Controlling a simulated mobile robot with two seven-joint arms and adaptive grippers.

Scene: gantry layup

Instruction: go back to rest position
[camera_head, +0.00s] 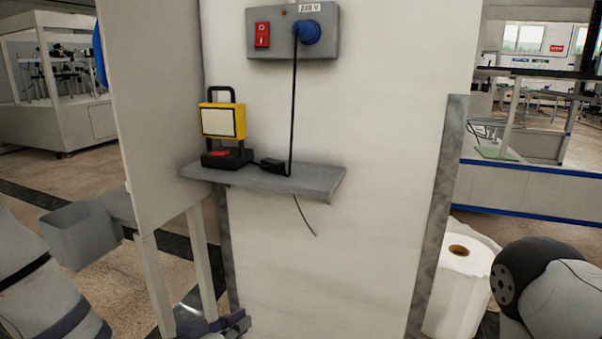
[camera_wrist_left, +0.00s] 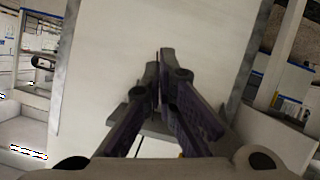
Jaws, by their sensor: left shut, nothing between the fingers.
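My left gripper (camera_head: 236,322) shows at the bottom of the head view, in front of the foot of the white panel and below the grey shelf. In the left wrist view its two dark fingers (camera_wrist_left: 161,75) meet at the tips, with nothing between them. My left arm comes in at the lower left of the head view, and part of it is out of the picture. A dark and white part of my right arm shows at the lower right. My right gripper is outside both views.
A grey shelf (camera_head: 290,181) on the white panel (camera_head: 370,130) carries a yellow work lamp (camera_head: 222,122). A socket box (camera_head: 292,31) with a blue plug is above. A grey bin (camera_head: 82,236) stands at left. A white roll (camera_head: 459,285) stands near my right arm.

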